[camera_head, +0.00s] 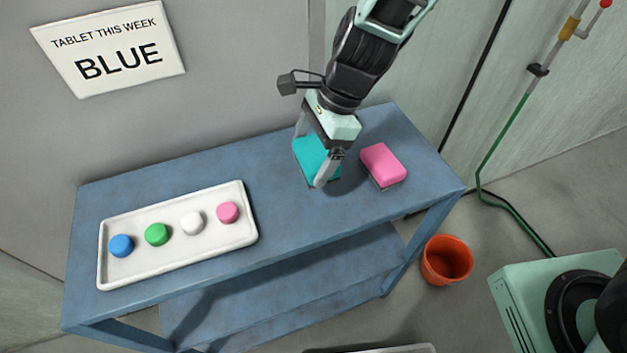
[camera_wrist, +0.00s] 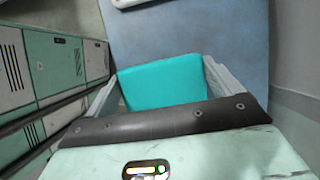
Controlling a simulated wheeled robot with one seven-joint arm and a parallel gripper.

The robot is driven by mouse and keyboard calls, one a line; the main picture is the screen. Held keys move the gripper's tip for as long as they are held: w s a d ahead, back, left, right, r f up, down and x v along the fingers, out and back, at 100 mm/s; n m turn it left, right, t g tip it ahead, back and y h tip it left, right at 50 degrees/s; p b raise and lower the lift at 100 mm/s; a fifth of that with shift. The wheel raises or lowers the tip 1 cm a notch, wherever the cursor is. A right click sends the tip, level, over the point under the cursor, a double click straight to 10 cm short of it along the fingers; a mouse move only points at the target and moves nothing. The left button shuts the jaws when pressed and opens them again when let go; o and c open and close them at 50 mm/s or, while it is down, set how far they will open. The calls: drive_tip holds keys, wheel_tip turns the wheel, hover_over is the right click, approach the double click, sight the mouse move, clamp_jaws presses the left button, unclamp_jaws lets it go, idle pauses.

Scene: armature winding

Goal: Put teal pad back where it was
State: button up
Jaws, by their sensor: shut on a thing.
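The teal pad (camera_head: 313,158) is between the fingers of my gripper (camera_head: 312,164), over the right half of the blue table. My gripper is shut on it. The pad also shows in the wrist view (camera_wrist: 164,84), with a finger on each side of it. In the head view my gripper partly hides the pad. I cannot tell whether the pad touches the tabletop or hangs just above it. A pink pad (camera_head: 383,164) lies on the table to the right of my gripper, apart from it.
A white tray (camera_head: 178,267) with blue, green, white and pink tablets sits on the left of the blue table (camera_head: 215,165). A sign reading "TABLET THIS WEEK BLUE" (camera_head: 110,48) is on the wall. An orange bucket (camera_head: 446,260) stands on the floor at right. The tabletop between tray and gripper is clear.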

wheel_tip(320, 180, down, 9)
drive_tip(key=shift+f, duration=0.1)
idle(0.3)
drive_tip(key=o, duration=0.6)
drive_tip(key=v, duration=1.2)
drive_tip(key=s+d+r+n+h, duration=0.1)
drive_tip(key=s+d+r+n, duration=0.1)
drive_tip(key=s+n, duration=0.4)
drive_tip(key=s+d+r+n+h, duration=0.1)
drive_tip(key=s+d+r+n, duration=0.1)
drive_tip(key=s+n, duration=0.4)
drive_tip(key=s+d+r+n+t+h, duration=0.1)
drive_tip(key=s+r+n, duration=0.3)
drive_tip(key=n, duration=0.6)
drive_tip(key=shift+s+d+r+n+h, duration=0.2)
drive_tip(key=shift+s+d, duration=0.1)
drive_tip(key=shift+s, duration=0.4)
drive_tip(key=shift+s+d+r+n+h, duration=0.1)
drive_tip(key=shift+s+d+h, duration=0.15)
drive_tip(key=shift+s, duration=0.45)
